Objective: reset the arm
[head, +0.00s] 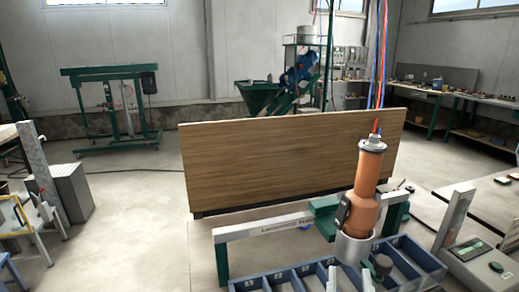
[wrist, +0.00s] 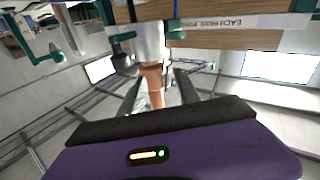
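An orange cylindrical spray tool (head: 366,195) stands upright, slightly tilted, in a light grey cup-shaped holder (head: 353,250) at the right front of the head view. Red and blue hoses rise from its top. In the wrist view, which looks turned over, the orange tool (wrist: 152,78) hangs below the pale holder (wrist: 150,42). My gripper (wrist: 160,92) shows only in the wrist view, with its dark fingers apart. The tool appears between the fingers but farther off, and I see no contact. My gripper and arm are not visible in the head view.
A wooden panel (head: 280,160) stands upright behind the tool. A blue compartment bin (head: 300,280) lies in front. A control box with a screen (head: 470,250) stands at the right. A green frame stand (head: 112,110) is at the back left. Open floor (head: 130,215) lies left of the panel.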

